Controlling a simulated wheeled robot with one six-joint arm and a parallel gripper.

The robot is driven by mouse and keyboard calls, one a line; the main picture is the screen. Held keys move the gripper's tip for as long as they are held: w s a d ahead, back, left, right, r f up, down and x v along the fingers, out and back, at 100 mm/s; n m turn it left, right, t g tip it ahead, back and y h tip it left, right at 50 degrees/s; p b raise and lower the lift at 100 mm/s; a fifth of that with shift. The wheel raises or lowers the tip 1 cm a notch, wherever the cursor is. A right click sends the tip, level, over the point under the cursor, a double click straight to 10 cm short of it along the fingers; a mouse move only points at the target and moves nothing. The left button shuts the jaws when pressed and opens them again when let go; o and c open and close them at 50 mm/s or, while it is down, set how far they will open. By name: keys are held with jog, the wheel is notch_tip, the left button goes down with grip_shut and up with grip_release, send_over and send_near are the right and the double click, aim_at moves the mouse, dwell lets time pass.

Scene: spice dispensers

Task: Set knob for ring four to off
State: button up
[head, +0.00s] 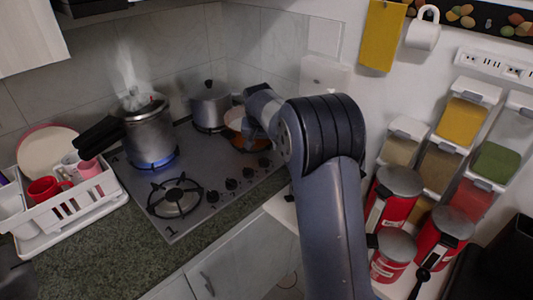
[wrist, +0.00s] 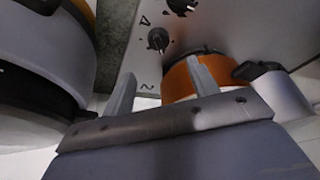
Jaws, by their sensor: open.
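The stove's black knobs run in a row along the front right of the cooktop (head: 205,180). In the head view, one knob (head: 231,184) is clear in the row. I cannot tell from the markings which knob is for ring four. In the wrist view, a dark knob (wrist: 158,40) with a pale pointer line lies beyond my gripper (wrist: 160,69), and another knob (wrist: 182,5) is at the top edge. My gripper is open, with its fingers apart and nothing between them. In the head view, my arm hides the fingers.
A steaming pressure cooker (head: 150,130) stands over a blue flame; its black handle points left. A grey pot (head: 210,105) stands at the back. The front burner (head: 175,195) is bare. A white dish rack (head: 75,205) is at left, red canisters (head: 445,235) at right.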

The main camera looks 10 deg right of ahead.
aim_at(264, 159)
jog(key=p+x, duration=0.1)
jog(key=x, duration=0.8)
jog(key=shift+w+f+p, duration=0.15)
jog(key=shift+f+p, duration=0.15)
jog(key=shift+p, duration=0.05)
jog(key=shift+c, duration=0.3)
jog(key=shift+d, duration=0.1)
jog(key=c, duration=0.9)
